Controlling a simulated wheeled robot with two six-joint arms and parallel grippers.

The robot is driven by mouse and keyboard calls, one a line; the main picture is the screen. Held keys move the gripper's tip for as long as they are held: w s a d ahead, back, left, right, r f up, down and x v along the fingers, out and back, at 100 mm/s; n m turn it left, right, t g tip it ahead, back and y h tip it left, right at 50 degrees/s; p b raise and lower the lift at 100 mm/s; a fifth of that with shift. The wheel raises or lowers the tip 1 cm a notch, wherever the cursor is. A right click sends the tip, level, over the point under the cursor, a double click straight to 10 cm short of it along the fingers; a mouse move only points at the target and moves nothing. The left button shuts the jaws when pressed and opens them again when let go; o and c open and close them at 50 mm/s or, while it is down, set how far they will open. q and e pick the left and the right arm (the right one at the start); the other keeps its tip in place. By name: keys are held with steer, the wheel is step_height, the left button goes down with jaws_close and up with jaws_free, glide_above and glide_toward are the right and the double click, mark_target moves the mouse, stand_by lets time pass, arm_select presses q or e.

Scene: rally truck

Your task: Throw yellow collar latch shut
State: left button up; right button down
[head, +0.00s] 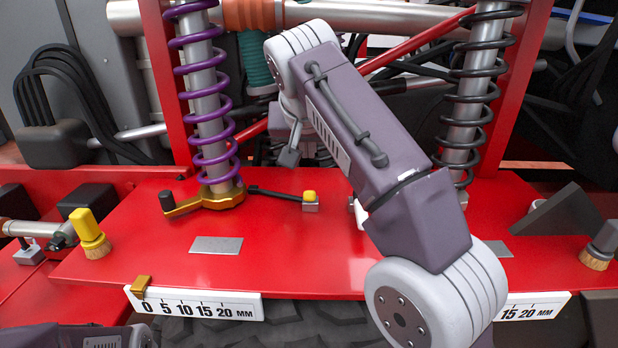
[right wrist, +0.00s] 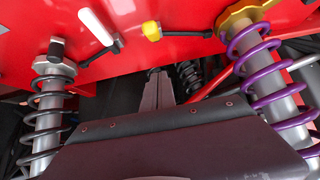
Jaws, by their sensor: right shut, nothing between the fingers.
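A small latch with a yellow cap (head: 309,196) sits on the red plate, and it also shows in the right wrist view (right wrist: 151,30). A thin black lever (head: 272,193) runs from it toward the gold collar (head: 215,199) at the foot of the purple spring. The collar also shows in the right wrist view (right wrist: 243,13). My right gripper (head: 289,157) is shut and empty, above and behind the latch in the head view, apart from it. Its closed fingers also show in the right wrist view (right wrist: 156,88). My left gripper is out of view.
The purple spring (head: 205,95) and black spring (head: 468,90) rise on both sides of my right arm. A white scale (head: 195,303) runs along the front edge. A white lever (right wrist: 95,27) lies near the black spring.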

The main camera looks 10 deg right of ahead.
mark_target(310, 195)
steer(key=x, duration=0.8)
steer(key=shift+s+d+b, duration=0.1)
steer(key=shift+d+b, duration=0.05)
steer(key=shift+b, duration=0.2)
steer(key=f, duration=0.1)
steer(key=f+b, duration=0.1)
steer(key=shift+s+f, duration=0.25)
steer(key=shift+s, duration=0.15)
steer(key=shift+s+a+f+b, duration=0.35)
steer(key=shift+s+f+b, duration=0.05)
steer(key=shift+s, duration=0.15)
